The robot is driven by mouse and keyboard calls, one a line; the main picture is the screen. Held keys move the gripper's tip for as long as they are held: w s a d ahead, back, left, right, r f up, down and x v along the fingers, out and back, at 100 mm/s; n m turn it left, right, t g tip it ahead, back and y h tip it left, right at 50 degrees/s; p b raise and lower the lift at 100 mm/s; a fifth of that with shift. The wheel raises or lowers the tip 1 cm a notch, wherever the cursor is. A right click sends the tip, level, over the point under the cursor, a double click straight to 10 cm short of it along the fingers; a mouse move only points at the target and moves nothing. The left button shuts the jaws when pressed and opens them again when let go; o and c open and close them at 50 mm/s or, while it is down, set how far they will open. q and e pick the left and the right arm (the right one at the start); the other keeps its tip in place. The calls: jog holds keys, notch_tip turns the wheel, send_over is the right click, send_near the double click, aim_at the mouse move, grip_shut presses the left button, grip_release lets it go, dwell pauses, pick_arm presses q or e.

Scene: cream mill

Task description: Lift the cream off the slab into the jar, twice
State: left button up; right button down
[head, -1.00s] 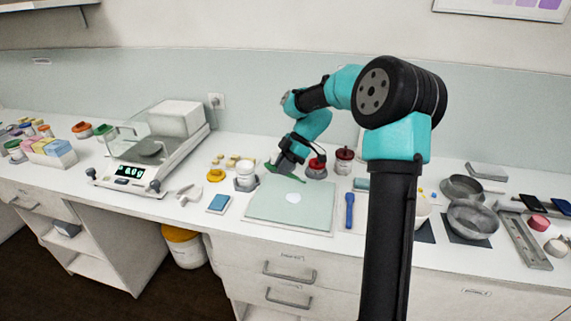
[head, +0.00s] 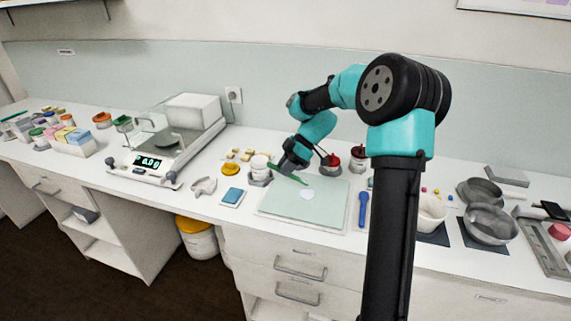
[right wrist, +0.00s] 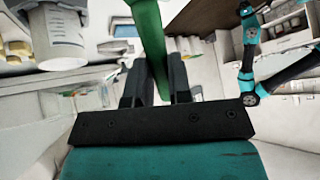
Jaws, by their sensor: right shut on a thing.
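The pale green slab (head: 278,204) lies flat on the bench. A round white patch of cream (head: 307,196) sits on it. The white jar (head: 259,161) stands in a grey holder behind the slab's left rear corner. My right gripper (head: 285,168) is shut on a green spatula (head: 298,179), above the slab's rear left edge and just right of the jar. In the right wrist view the green spatula (right wrist: 150,38) runs up from between the fingers, and a pale jar (right wrist: 55,32) is at upper left. Whether cream is on the spatula cannot be seen. My left gripper is not in view.
Red-lidded pots (head: 357,158) stand behind the slab. A blue tool (head: 363,209) lies to its right, and a blue pad (head: 232,196) to its left. The scale (head: 165,150) stands farther left. Metal bowls (head: 490,222) are at the right.

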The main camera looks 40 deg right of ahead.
jog(key=shift+f, duration=1.55)
jog(key=shift+f, duration=0.75)
dwell(1.5)
jog(key=shift+r, duration=0.15)
jog(key=shift+r, duration=2.95)
